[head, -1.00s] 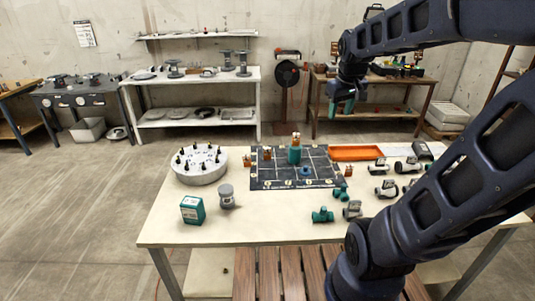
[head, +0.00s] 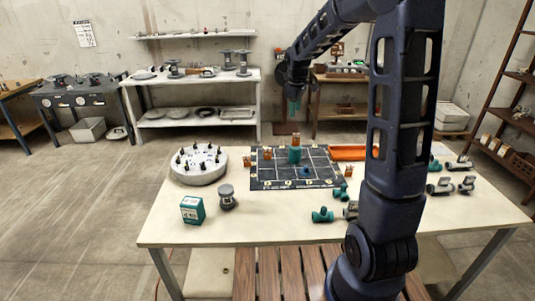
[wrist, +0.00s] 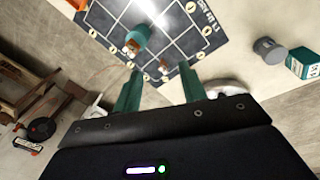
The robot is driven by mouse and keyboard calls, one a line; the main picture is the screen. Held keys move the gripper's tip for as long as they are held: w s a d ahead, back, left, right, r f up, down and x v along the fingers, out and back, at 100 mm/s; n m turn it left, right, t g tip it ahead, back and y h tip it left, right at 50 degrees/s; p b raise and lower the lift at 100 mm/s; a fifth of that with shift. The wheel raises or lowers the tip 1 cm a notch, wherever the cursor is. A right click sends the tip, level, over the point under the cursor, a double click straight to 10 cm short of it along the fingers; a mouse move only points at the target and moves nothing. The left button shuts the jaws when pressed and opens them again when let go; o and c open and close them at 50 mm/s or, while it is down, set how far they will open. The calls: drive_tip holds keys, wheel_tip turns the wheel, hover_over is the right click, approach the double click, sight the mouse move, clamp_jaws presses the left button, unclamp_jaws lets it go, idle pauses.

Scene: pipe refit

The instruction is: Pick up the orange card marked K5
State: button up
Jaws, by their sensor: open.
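Several small orange pieces stand around the dark grid mat (head: 270,180): an orange piece (head: 247,161) at its left edge, another (head: 349,171) at its right edge, and one (head: 296,140) on top of the teal cylinder (head: 294,155). No marking on them is legible, so I cannot tell which is K5. My gripper (head: 295,104) is open and empty, in the air above and behind the mat in the head view. In the wrist view its two teal fingers (wrist: 160,90) are spread apart, with the mat (wrist: 185,40) and teal cylinder (wrist: 138,33) beyond them.
A white round holder with black-topped pegs (head: 198,165), a teal box (head: 192,210) and a grey cylinder (head: 227,198) stand left. An orange tray (head: 347,153) lies behind right; pipe fittings (head: 322,216) lie front right. My arm hides part of the table's right side.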

drive_tip(key=w+a+f+n, duration=0.3)
drive_tip(key=w+a+f, duration=0.3)
drive_tip(key=w+f, duration=0.35)
drive_tip(key=n+g, duration=0.2)
drive_tip(key=n, duration=0.1)
hover_over(268, 151)
drive_tip(key=f, duration=1)
drive_tip(key=shift+w+a+f, duration=0.1)
drive_tip(key=shift+w+f, duration=0.05)
drive_tip(key=shift+w, duration=0.25)
drive_tip(key=shift+f, duration=5.5)
drive_tip(key=shift+c, duration=0.4)
clamp_jaws()
